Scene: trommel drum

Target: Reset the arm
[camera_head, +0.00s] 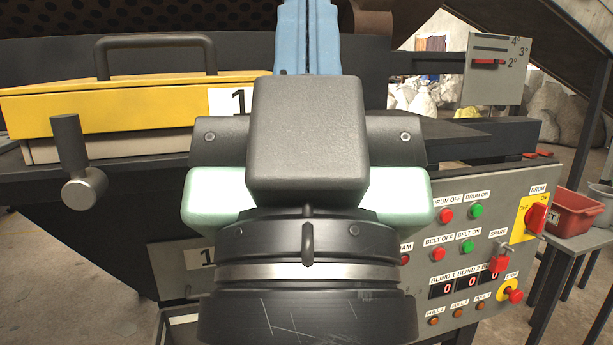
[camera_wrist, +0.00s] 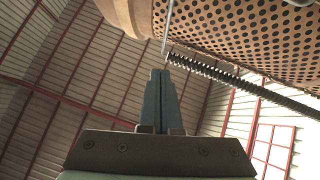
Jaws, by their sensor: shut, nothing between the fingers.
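My gripper (camera_wrist: 160,72) points up toward the roof in the wrist view, its two grey-blue fingers together with nothing between them. In the head view my gripper (camera_head: 308,30) stands upright in the middle, close to the camera, with the fingertips cut off by the top edge. My wrist below it hides part of the machine and the left edge of the control panel.
A yellow-topped box with a dark handle (camera_head: 155,42) is at left, above a round-ended lever (camera_head: 85,187). The control panel (camera_head: 470,255) is at right, near a red bin (camera_head: 572,213). The perforated drum (camera_wrist: 240,35) and a threaded rod (camera_wrist: 240,85) are near my fingers in the wrist view.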

